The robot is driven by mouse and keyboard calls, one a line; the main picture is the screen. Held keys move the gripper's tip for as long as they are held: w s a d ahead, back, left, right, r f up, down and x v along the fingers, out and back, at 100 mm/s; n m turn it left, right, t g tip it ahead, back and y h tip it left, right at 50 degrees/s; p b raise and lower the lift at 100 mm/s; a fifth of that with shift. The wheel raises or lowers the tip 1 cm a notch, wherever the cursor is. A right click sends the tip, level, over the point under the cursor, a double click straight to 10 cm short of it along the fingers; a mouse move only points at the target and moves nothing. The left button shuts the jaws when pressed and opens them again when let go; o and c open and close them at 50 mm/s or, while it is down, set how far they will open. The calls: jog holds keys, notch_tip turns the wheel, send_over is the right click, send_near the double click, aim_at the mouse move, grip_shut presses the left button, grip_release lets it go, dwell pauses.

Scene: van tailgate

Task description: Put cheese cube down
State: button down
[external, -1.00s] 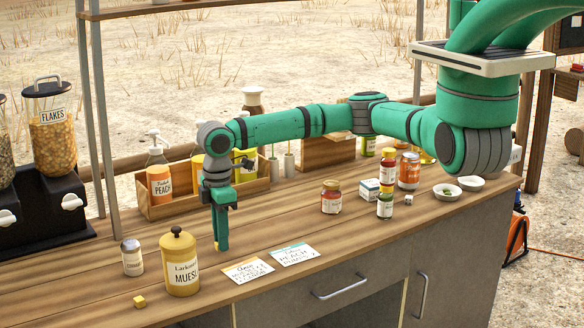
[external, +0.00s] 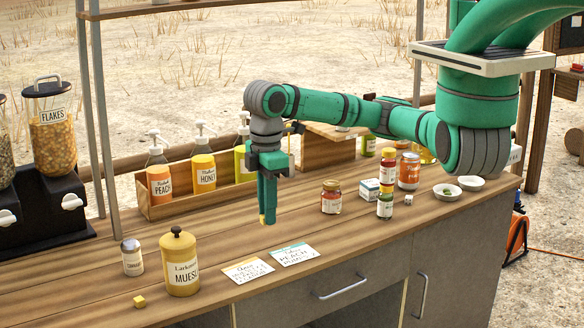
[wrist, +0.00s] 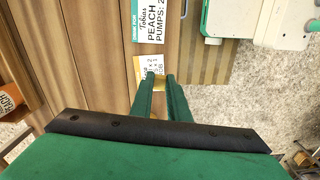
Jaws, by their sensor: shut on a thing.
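My gripper (external: 267,221) points straight down over the wooden counter, behind the two order cards. It is shut on a small yellow cheese cube (external: 262,219), which shows at the fingertips. In the wrist view the cube (wrist: 160,84) is a small yellow patch between the fingertips (wrist: 160,78), mostly hidden by them. The cube appears to be a little above the counter; the exact gap is hard to tell.
An orange-edged card (external: 248,270) and a teal-edged card (external: 294,254) lie near the front edge. The muesli jar (external: 180,265) stands left. A pump-bottle crate (external: 172,209) is behind; a red-labelled jar (external: 331,198) and small bowls (external: 447,193) stand right. Counter around the gripper is clear.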

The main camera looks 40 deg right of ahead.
jog(key=w+d+m, duration=0.1)
jog(key=w+d, duration=0.4)
jog(key=d, duration=0.5)
jog(key=w+d+r+m, duration=0.1)
jog(key=w+d, duration=0.4)
jog(key=d, duration=0.6)
jog(key=w+d+m, duration=0.3)
jog(key=w+d, duration=0.3)
jog(key=d, duration=0.4)
jog(key=shift+d+r, duration=0.15)
jog(key=shift+d, duration=0.2)
jog(key=m, duration=0.2)
send_over(376, 185)
jog(key=shift+s+f, duration=0.1)
jog(key=shift+f, duration=4.55)
jog(key=shift+f, duration=0.15)
jog(key=c, duration=1.7)
grip_release()
jog(key=shift+d, duration=0.1)
